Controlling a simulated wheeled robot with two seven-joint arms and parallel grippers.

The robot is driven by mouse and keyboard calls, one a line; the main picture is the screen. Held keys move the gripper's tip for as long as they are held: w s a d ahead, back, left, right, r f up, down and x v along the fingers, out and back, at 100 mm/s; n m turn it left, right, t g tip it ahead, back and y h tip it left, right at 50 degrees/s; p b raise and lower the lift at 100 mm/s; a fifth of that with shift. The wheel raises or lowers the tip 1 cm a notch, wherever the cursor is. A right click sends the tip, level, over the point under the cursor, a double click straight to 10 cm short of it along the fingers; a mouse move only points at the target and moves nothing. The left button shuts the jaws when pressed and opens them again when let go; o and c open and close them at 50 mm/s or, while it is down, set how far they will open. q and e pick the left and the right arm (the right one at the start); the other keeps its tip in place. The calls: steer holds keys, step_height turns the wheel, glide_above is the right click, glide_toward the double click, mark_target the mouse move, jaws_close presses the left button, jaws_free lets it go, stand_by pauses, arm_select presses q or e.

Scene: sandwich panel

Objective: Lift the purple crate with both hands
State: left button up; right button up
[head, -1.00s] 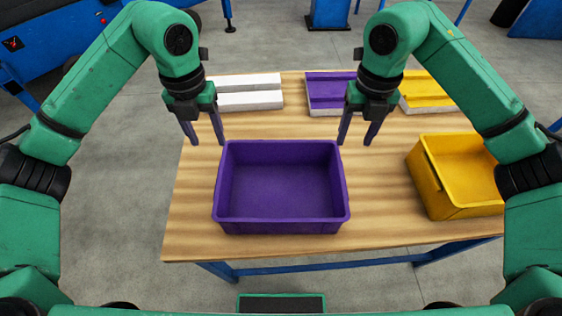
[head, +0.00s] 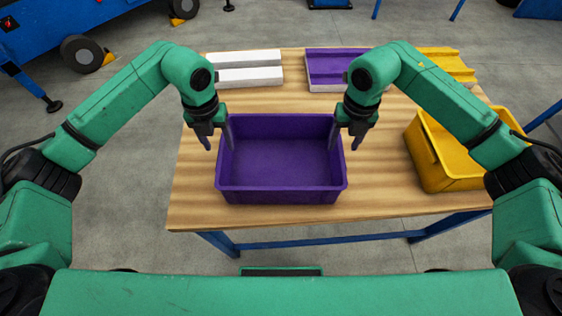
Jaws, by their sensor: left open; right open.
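The purple crate (head: 281,196) is open-topped and empty. It sits on the wooden table (head: 385,195), near its front edge. My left gripper (head: 218,147) is open at the crate's left wall, with one finger outside and the other over the inside. My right gripper (head: 344,147) is open at the right wall in the same way, with its left finger over the inside and its right finger outside. Both point down. I cannot tell whether any finger touches the crate.
A yellow crate (head: 450,178) stands at the right of the table, partly behind my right arm. White blocks (head: 245,76), a purple-topped panel (head: 322,70) and a yellow-topped panel (head: 450,65) lie along the back. The table in front of the purple crate is clear.

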mark_target(221, 148)
arm_select(q)
steer(key=f, duration=0.3)
steer(key=shift+w+f, duration=0.1)
steer(key=shift+w, duration=0.1)
arm_select(e)
steer(key=f, duration=0.3)
steer(key=shift+w+f, duration=0.1)
steer(key=shift+w, duration=0.1)
arm_select(q)
steer(key=shift+s, duration=0.1)
arm_select(e)
steer(key=shift+s, duration=0.1)
arm_select(q)
steer(key=c, duration=0.9)
arm_select(e)
steer(key=c, duration=0.9)
arm_select(q)
jaws_close()
arm_select(e)
jaws_close()
